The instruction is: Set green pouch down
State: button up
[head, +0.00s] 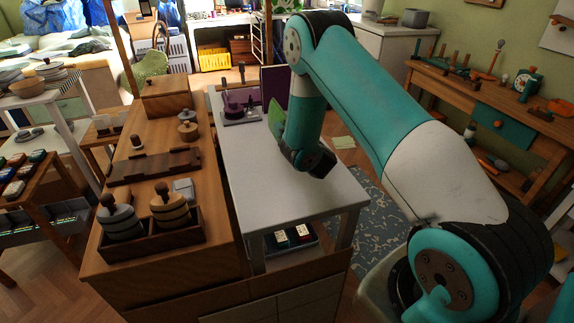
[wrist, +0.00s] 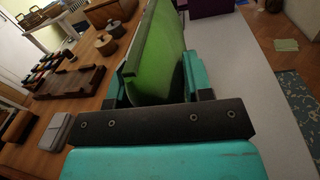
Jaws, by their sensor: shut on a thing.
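The green pouch (wrist: 158,62) stands upright between the fingers of my gripper (wrist: 160,92) in the wrist view. My gripper is shut on it. In the head view part of the green pouch (head: 276,117) shows to the left of my arm, over the white tabletop (head: 270,178). My arm hides the rest of it and the gripper fingers there. I cannot tell whether its lower edge touches the tabletop.
A purple upright box (head: 273,84) and a tray with a purple pot (head: 238,104) stand at the tabletop's far end. The near tabletop is bare. The wooden counter (head: 128,198) on the left holds a dark tray (head: 154,167) and striped jars (head: 169,208).

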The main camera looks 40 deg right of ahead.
notch_tip(320, 180, down, 8)
jog(key=shift+f, duration=0.1)
dwell(0.4)
jog(key=o, duration=0.6)
jog(key=shift+f, duration=0.15)
jog(key=o, duration=0.5)
